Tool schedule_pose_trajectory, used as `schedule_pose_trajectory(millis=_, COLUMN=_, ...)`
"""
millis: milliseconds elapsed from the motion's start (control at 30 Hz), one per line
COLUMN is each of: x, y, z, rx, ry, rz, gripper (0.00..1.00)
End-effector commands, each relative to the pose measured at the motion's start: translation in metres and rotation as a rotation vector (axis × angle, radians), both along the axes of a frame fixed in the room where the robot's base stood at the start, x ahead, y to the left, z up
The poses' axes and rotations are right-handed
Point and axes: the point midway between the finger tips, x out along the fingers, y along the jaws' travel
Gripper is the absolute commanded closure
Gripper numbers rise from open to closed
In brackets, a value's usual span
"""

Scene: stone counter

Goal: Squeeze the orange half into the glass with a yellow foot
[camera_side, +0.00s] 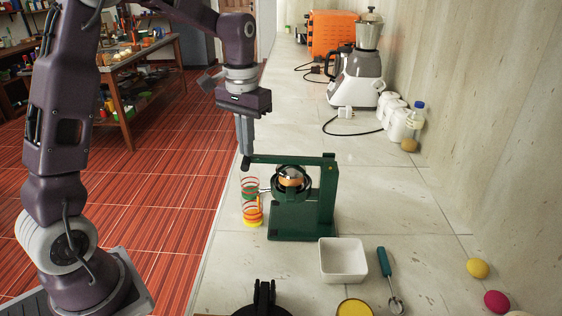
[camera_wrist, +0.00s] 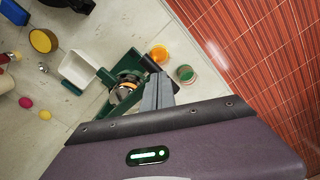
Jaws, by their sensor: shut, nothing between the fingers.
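The green press (camera_side: 300,215) stands on the counter, its lever (camera_side: 290,159) about level. An orange half (camera_side: 291,182) sits in its cup under a metal dome; its orange edge also shows in the wrist view (camera_wrist: 127,88). A glass with a yellow foot (camera_side: 252,217), with orange colour low in it, stands left of the press; it looks orange in the wrist view (camera_wrist: 159,54). Another red-ringed glass (camera_side: 250,188) stands behind it and looks green inside in the wrist view (camera_wrist: 185,73). My gripper (camera_side: 246,152) is shut and empty at the lever's free end; contact is unclear.
A white square bowl (camera_side: 342,262), a teal-handled tool (camera_side: 388,275), a yellow round container (camera_side: 354,307) and a dark object (camera_side: 264,298) lie nearer. Yellow (camera_side: 478,267) and magenta (camera_side: 496,301) balls lie right. A blender (camera_side: 357,75) stands far back. The counter's left edge is close to the glasses.

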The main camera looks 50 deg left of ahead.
Motion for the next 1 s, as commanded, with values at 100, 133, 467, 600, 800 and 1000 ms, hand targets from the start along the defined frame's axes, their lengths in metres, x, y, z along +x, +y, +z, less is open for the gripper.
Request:
schedule_pose_trajectory(millis=100, x=0.000, y=0.000, z=-0.001, rx=-0.001, ry=0.003, rz=-0.001, gripper=1.00)
schedule_pose_trajectory(millis=133, x=0.000, y=0.000, z=-0.001, rx=-0.001, ry=0.003, rz=-0.001, gripper=1.00)
schedule_pose_trajectory(millis=467, x=0.000, y=0.000, z=-0.001, rx=-0.001, ry=0.002, rz=-0.001, gripper=1.00)
schedule_pose_trajectory(millis=600, x=0.001, y=0.000, z=0.011, rx=0.000, ry=-0.001, rz=-0.001, gripper=1.00)
schedule_pose_trajectory(millis=800, x=0.001, y=0.000, z=0.032, rx=0.001, ry=-0.002, rz=0.000, gripper=1.00)
schedule_pose_trajectory(millis=1000, x=0.001, y=0.000, z=0.054, rx=0.001, ry=-0.002, rz=0.000, gripper=1.00)
